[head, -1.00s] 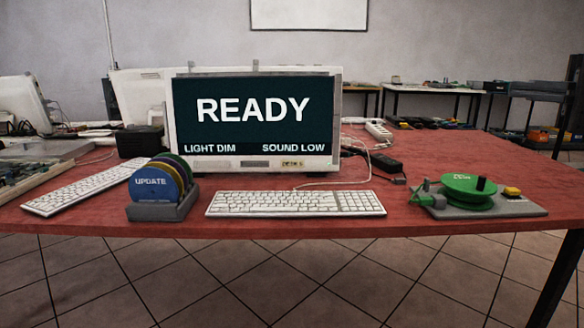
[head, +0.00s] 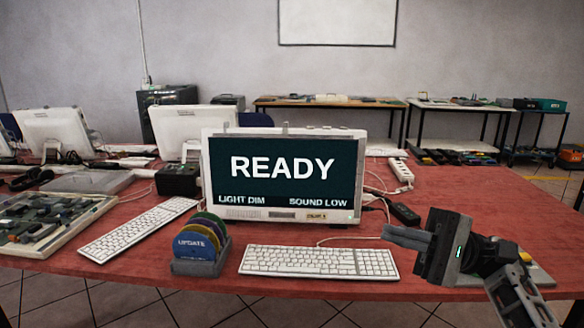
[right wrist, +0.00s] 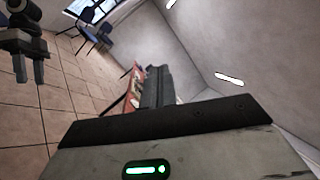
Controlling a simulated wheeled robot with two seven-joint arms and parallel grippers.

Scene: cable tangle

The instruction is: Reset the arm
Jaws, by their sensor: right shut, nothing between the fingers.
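My right gripper (head: 390,236) shows at the right of the head view, shut and empty, its fingers pointing left above the table. It is in the air to the right of the white keyboard (head: 318,262). Its body with a green light (right wrist: 146,170) fills the bottom of the right wrist view. A dark gripper, apparently my left one (right wrist: 30,68), hangs at the upper left of that view, with two fingers pointing down; it is too small to judge its opening. The right arm hides most of the grey base (head: 541,275) of the green reel device.
A monitor (head: 285,170) reading READY stands behind the keyboard. A disc rack (head: 195,268) with an UPDATE disc stands left of it. A second keyboard (head: 138,230) and a parts tray (head: 30,250) lie further left. A power strip (head: 400,172) lies behind. The right rear tabletop is clear.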

